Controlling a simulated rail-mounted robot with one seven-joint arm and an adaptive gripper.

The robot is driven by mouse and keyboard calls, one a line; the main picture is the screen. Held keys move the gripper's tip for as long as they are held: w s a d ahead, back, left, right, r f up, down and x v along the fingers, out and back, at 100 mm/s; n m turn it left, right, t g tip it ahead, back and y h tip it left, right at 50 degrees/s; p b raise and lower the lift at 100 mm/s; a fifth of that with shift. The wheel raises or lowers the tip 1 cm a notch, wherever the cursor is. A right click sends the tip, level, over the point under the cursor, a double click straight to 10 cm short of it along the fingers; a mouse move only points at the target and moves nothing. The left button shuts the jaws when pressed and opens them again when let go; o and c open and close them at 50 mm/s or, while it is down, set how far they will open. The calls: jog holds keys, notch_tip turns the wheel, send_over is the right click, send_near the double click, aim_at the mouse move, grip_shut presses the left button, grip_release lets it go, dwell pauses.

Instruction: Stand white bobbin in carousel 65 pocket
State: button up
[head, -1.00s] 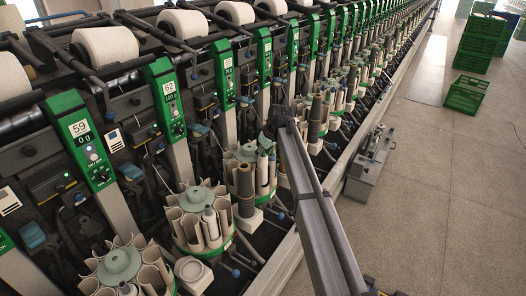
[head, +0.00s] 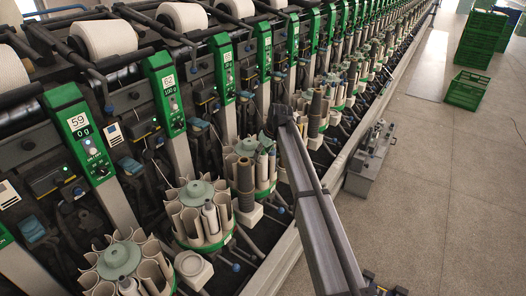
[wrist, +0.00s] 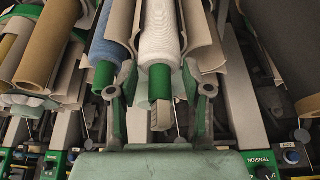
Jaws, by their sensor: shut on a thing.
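The white bobbin (wrist: 160,38) has a green end (wrist: 160,82) and shows in the middle of the wrist view. My gripper (wrist: 160,108) is shut on its green end, one finger on each side. The white bobbin lies between beige curved pocket walls (wrist: 203,40) of a carousel; whether its far end touches the pocket floor is hidden. A blue bobbin (wrist: 107,45) with a green end is close on its left. In the head view my gripper (head: 269,138) is over a carousel with a green rim (head: 265,192), mostly behind my arm. Its number is not readable.
Nearer carousels (head: 197,190) stand along the winder at left. A dark stacked bobbin column (head: 246,188) stands close beside. Brown tubes (wrist: 40,50) are at the left of the wrist view. Green crates (head: 467,90) stand on the open floor at right.

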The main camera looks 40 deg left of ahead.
jog(key=shift+f, duration=0.8)
jog(key=o, duration=1.1)
jog(key=v, duration=1.2)
